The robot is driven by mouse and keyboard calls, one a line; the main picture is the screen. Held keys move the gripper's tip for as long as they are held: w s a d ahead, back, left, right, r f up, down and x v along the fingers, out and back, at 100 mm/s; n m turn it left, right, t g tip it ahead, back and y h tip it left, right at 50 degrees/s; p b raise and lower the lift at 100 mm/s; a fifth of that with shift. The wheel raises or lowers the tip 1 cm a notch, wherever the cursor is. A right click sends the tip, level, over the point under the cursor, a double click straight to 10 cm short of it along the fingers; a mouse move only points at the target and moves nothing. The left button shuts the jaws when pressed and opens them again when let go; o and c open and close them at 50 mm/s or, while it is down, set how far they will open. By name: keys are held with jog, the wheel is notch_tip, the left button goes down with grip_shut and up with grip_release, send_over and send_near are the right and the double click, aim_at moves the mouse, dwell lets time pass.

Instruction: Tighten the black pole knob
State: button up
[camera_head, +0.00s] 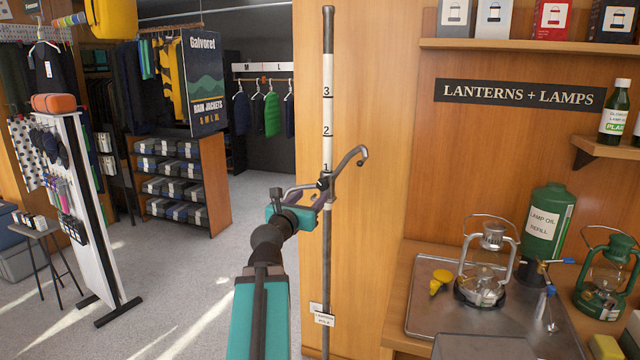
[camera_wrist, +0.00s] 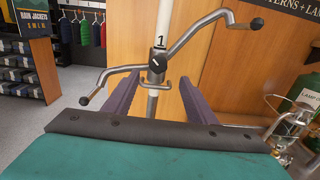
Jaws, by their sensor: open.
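A tall pole (camera_head: 327,120) stands upright against the wooden panel, with a white upper part marked 1, 2, 3 and a grey lower part. The black knob (camera_wrist: 157,62), with a white line slanting across it, sits just below the 1; in the head view the black knob (camera_head: 323,183) is small and partly crowded by my gripper. Curved grey metal arms (camera_wrist: 208,30) with dark tips reach out on both sides of the knob. My gripper (camera_wrist: 158,82) is open and empty, its purple fingers pointing toward the pole on either side of the knob, with gaps to it.
At right, a wooden counter carries a metal tray (camera_head: 420,310), a clear lantern (camera_head: 487,265), a green lantern (camera_head: 605,280) and a green lamp oil can (camera_head: 547,225). A tag (camera_head: 323,319) hangs low on the pole. Open floor (camera_head: 200,290) lies left of my arm.

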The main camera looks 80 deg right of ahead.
aim_at(322, 186)
jog(key=shift+d+p, duration=0.5)
jog(key=shift+p, duration=2.1)
jog(key=shift+p+x, duration=0.7)
jog(key=shift+x, duration=3.4)
jog(key=shift+f, duration=0.1)
jog(key=c, duration=1)
